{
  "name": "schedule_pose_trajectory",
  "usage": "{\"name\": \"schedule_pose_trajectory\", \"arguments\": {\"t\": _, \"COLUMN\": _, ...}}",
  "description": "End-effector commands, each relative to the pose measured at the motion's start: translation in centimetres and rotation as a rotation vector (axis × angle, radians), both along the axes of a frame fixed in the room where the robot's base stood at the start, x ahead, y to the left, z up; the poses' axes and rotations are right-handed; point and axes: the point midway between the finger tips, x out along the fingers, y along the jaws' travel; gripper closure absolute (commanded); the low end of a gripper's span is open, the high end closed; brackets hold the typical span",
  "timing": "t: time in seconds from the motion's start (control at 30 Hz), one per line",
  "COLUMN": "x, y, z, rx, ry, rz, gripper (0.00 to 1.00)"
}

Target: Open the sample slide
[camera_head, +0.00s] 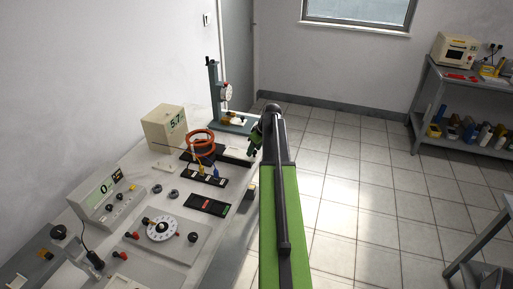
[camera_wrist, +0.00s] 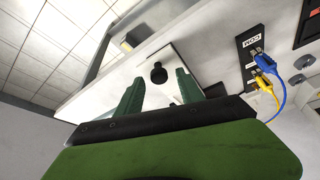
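In the wrist view a round black knob (camera_wrist: 158,73) stands on a pale plate (camera_wrist: 165,55), which may be the sample slide; I cannot tell for sure. My gripper (camera_wrist: 159,80) is open, with its two green fingers on either side of the knob in the picture. I cannot tell whether the fingertips are level with the knob, and no contact shows. In the head view my gripper (camera_head: 256,138) is at the far right edge of the bench, partly hidden by my arm. A pale plate (camera_head: 236,154) lies just left of it; the knob cannot be made out there.
An orange coil (camera_head: 200,140) stands left of the gripper, with a terminal strip (camera_head: 205,177) and yellow and blue leads in front. A stand with a dial gauge (camera_head: 225,93) rises behind. A beige meter (camera_head: 165,128) is at the wall.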

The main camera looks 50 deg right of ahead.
Motion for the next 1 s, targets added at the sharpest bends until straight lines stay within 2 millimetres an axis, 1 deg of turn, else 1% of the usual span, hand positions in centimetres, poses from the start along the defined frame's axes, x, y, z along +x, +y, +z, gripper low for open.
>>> {"name": "schedule_pose_trajectory", "arguments": {"t": 0.27, "x": 0.0, "y": 0.1, "z": 0.2, "rx": 0.001, "ry": 0.0, "rz": 0.002, "gripper": 0.55}}
{"name": "schedule_pose_trajectory", "arguments": {"t": 0.37, "x": -0.2, "y": 0.1, "z": 1.0, "rx": 0.002, "ry": 0.0, "rz": 0.001, "gripper": 0.55}}
{"name": "schedule_pose_trajectory", "arguments": {"t": 0.43, "x": -0.5, "y": 0.1, "z": 1.9, "rx": 0.002, "ry": 0.0, "rz": 0.001, "gripper": 0.55}}
{"name": "schedule_pose_trajectory", "arguments": {"t": 0.57, "x": -1.4, "y": 0.1, "z": 4.4, "rx": 0.002, "ry": 0.0, "rz": 0.001, "gripper": 0.55}}
{"name": "schedule_pose_trajectory", "arguments": {"t": 0.8, "x": -3.5, "y": 0.1, "z": 10.0, "rx": 0.001, "ry": 0.0, "rz": 0.0, "gripper": 0.55}}
{"name": "schedule_pose_trajectory", "arguments": {"t": 1.0, "x": -5.2, "y": 0.0, "z": 14.4, "rx": 0.0, "ry": 0.0, "rz": 0.002, "gripper": 0.55}}
